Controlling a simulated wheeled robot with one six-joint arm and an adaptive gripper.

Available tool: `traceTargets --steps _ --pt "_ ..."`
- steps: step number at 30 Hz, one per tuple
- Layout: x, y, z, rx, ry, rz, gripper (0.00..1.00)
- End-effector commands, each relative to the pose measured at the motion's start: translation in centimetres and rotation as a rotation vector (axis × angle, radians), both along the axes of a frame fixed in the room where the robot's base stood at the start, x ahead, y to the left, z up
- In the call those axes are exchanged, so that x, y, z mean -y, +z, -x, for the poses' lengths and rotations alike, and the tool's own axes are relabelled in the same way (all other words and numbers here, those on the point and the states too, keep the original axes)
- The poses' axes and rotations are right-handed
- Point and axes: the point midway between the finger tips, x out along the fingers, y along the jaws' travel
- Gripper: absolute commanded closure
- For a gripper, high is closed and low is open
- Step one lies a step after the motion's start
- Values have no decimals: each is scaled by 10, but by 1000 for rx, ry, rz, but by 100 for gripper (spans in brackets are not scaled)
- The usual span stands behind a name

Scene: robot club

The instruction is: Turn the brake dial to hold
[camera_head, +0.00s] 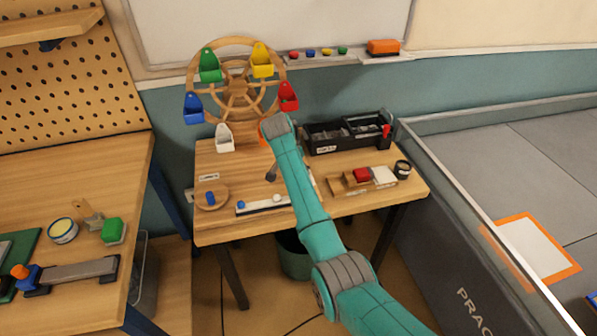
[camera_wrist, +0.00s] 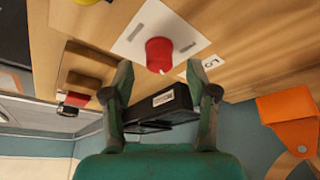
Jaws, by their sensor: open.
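A red round dial (camera_wrist: 159,55) sits on a white plate (camera_wrist: 132,42) with short dark marks, in the wrist view. I take it to be the brake dial. Which mark it points at is too small to tell. My gripper (camera_wrist: 164,76) is open and empty. Its two fingers stand apart, one on each side, with the dial ahead between their tips. I cannot tell whether a finger touches it. A small white label (camera_wrist: 210,62) lies to the right of the plate. In the head view my arm hides the dial.
A black box (camera_head: 348,135) stands at the back of the wooden table (camera_head: 225,222). A Ferris wheel (camera_head: 240,90) with coloured cabins stands behind left.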

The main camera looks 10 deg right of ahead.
Motion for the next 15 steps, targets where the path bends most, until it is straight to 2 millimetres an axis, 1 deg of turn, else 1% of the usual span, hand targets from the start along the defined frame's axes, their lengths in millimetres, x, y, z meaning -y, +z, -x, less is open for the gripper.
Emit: traceTargets --steps 1,3,9,12,15 --pt "-4 10 2 3 1 0 42" --pt "-8 23 6 3 1 0 42" --pt "-19 59 16 2 1 0 42" --pt "-23 72 19 1 2 -1 42" --pt "-25 80 22 0 0 0 42"
